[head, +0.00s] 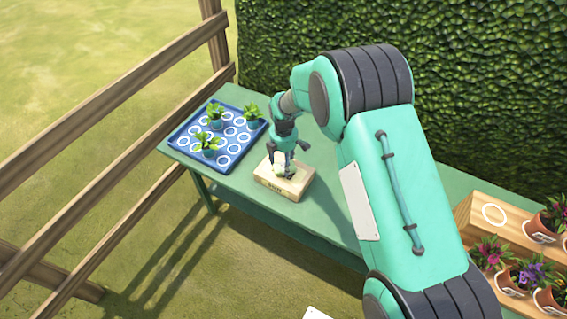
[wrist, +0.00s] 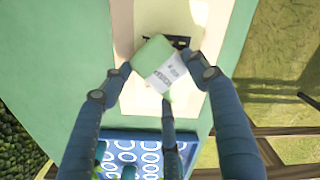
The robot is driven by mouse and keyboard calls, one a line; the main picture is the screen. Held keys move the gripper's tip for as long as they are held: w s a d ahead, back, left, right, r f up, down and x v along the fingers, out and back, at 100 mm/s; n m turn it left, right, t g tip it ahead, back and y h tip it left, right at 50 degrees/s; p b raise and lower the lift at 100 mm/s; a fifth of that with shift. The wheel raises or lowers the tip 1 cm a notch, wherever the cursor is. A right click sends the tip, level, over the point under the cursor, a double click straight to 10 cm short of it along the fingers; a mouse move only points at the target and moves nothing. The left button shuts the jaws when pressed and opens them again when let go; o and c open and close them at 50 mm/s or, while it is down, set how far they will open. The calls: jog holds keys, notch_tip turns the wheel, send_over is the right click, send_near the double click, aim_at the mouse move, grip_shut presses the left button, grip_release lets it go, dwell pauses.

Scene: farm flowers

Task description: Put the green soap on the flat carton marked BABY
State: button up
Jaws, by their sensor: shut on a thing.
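The green soap (wrist: 150,54), with a white printed label, is held between the fingers of my gripper (wrist: 157,76) in the wrist view. It sits tilted in the grip. The flat carton (wrist: 216,28) is pale wood-coloured and lies below the soap, which hides part of its dark marking. In the head view the carton (head: 268,178) lies on the green table near its front edge, with dark lettering on its front side. My gripper (head: 285,160) is over the carton there, with the soap (head: 279,167) showing pale. I cannot tell whether the soap touches the carton.
A blue tray (head: 181,139) with white rings and several potted seedlings stands left of the carton on the green table (head: 325,220). A wooden crate (head: 478,217) with potted flowers is at the right. A hedge (head: 470,70) stands behind, a wooden fence (head: 120,160) at left.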

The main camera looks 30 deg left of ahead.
aim_at(283, 163)
jog(key=o, duration=1.3)
jog(key=shift+f, duration=0.1)
jog(key=shift+c, duration=0.2)
notch_tip(283, 163, up, 12)
jog(key=p, duration=0.2)
dwell(0.5)
